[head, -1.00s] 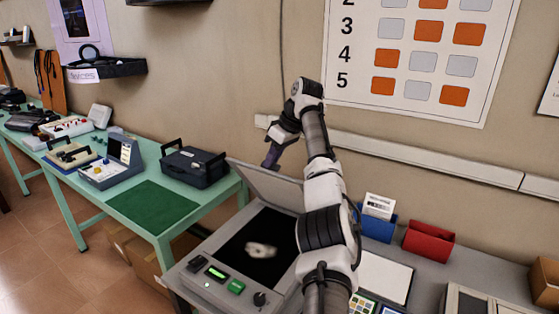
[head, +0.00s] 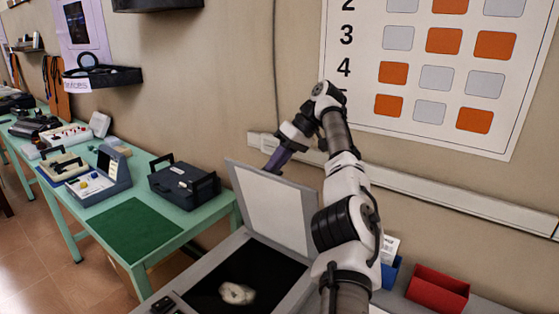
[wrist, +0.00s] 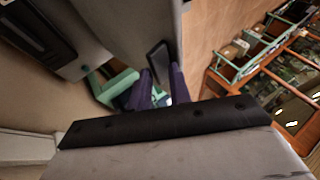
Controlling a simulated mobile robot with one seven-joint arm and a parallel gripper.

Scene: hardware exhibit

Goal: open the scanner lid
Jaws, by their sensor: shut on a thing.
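The scanner lid (head: 272,208) is a pale panel with a grey frame. It stands raised at a steep tilt above the scanner (head: 222,257). My gripper (head: 273,168) is at the lid's top edge, with its purple fingers shut on it. In the wrist view, the purple fingers of my gripper (wrist: 163,92) close at a dark piece by the edge of the grey lid (wrist: 130,22); the exact contact is partly hidden. A whitish lump (head: 237,293) lies on the scanner's dark bed (head: 270,268).
A green table (head: 183,240) on the left holds a dark case (head: 183,187) and other devices. The wall with a pale rail (head: 440,191) is close behind the lid. A red bin (head: 437,289) and a blue bin (head: 391,273) stand at right.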

